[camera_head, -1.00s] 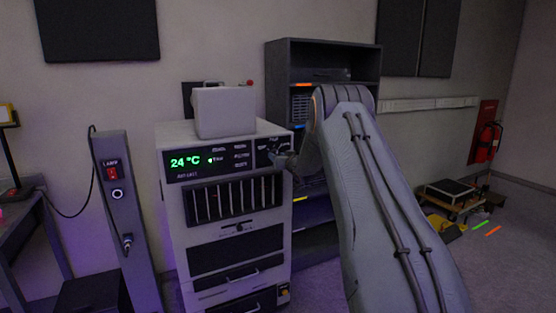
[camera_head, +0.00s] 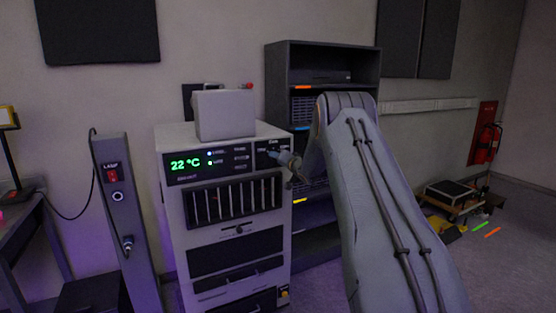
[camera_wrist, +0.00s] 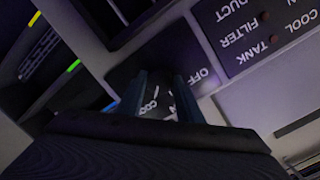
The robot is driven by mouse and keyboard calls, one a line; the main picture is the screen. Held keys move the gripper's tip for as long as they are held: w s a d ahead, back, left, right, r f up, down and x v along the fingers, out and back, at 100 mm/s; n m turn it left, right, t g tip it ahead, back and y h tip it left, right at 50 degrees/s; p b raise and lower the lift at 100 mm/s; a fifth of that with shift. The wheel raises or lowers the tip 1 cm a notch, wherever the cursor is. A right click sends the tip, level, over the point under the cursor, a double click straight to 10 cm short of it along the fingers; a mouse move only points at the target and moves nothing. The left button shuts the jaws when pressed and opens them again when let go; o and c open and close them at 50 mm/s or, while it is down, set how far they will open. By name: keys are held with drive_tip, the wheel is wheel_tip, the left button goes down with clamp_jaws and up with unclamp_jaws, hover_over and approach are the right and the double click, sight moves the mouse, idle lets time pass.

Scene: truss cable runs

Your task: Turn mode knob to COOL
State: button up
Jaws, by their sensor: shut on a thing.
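The mode knob sits on the dark label plate (camera_wrist: 128,75) at the right end of the cooling unit's front (camera_head: 172,220). My gripper (camera_head: 282,158) is at that plate. In the wrist view its two fingers (camera_wrist: 168,88) reach down to the plate, shut on the knob, which they mostly hide. The words OFF and COOL are readable beside the fingers. The pointer's setting cannot be made out. The green display (camera_head: 186,163) reads 22 °C, with small lit indicators beside it.
A grey box (camera_head: 225,115) sits on the unit. A dark shelf (camera_head: 276,85) stands right behind it, close to my arm. A lamp post (camera_head: 122,220) with a red switch stands at left. A fire extinguisher (camera_head: 487,143) hangs at far right.

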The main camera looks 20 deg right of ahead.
idle(0.4)
drive_tip(key=o, duration=1)
drive_tip(key=shift+o, duration=0.2)
drive_tip(key=s+b, duration=0.2)
drive_tip(key=s, duration=0.5)
drive_tip(key=shift+s+d+r, duration=0.25)
drive_tip(key=shift+s+r, duration=0.1)
drive_tip(key=shift+r, duration=0.1)
